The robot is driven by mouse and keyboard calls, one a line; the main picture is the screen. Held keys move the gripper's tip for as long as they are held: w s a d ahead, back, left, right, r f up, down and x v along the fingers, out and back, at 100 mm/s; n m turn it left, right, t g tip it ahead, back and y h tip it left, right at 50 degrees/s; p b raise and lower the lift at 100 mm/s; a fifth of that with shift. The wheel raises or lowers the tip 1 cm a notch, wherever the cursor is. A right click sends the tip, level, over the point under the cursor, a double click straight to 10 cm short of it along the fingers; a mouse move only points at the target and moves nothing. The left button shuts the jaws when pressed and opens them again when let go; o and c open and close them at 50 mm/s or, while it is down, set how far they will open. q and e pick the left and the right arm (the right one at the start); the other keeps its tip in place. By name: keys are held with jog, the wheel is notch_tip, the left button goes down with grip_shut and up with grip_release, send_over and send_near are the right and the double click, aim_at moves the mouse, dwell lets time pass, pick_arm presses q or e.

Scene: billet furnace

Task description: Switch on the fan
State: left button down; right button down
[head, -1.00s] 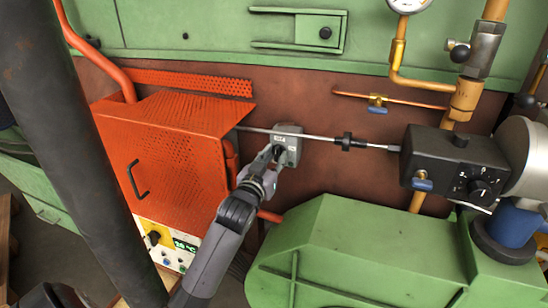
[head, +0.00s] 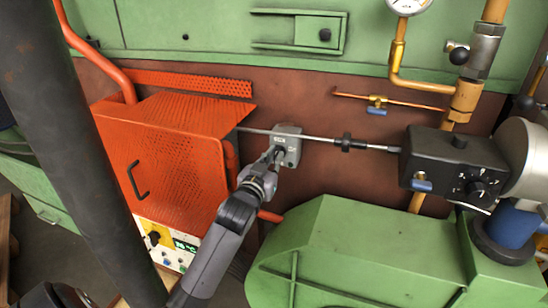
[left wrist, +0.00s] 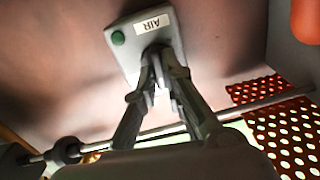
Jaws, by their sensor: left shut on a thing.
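The grey switch box (head: 290,143) is on the brown wall, right of the orange furnace housing. In the left wrist view the box (left wrist: 174,27) bears an AIR label (left wrist: 151,23) and a green round button or lamp (left wrist: 118,38). My left gripper (head: 276,154) is at the front of the box. In the left wrist view the fingers (left wrist: 156,78) converge on a small part in the box's lower half, mostly hidden between the tips. They are shut on what looks like the switch's handle; its position cannot be told. My right gripper is not in view. No fan can be made out.
A thin metal rod (head: 320,138) runs past the box to a black control box (head: 448,163). The orange perforated furnace housing (head: 180,150) stands close on the left. A green machine cover (head: 365,245) lies below right. Copper pipes (head: 425,86) are at upper right.

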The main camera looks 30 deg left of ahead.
pick_arm(q)
jog(key=m+p, duration=0.1)
jog(key=m, duration=0.2)
jog(key=shift+r, duration=0.1)
jog(key=shift+d+f+m+p, duration=0.15)
jog(key=shift+m+p, duration=0.6)
jog(key=shift+m, duration=1.25)
jog(key=shift+d+f+m+p, duration=0.1)
jog(key=shift+m+p, duration=0.6)
jog(key=shift+m, duration=1.3)
jog(key=c, duration=1.7)
grip_release()
jog(key=v, duration=1.2)
jog(key=shift+a, duration=0.1)
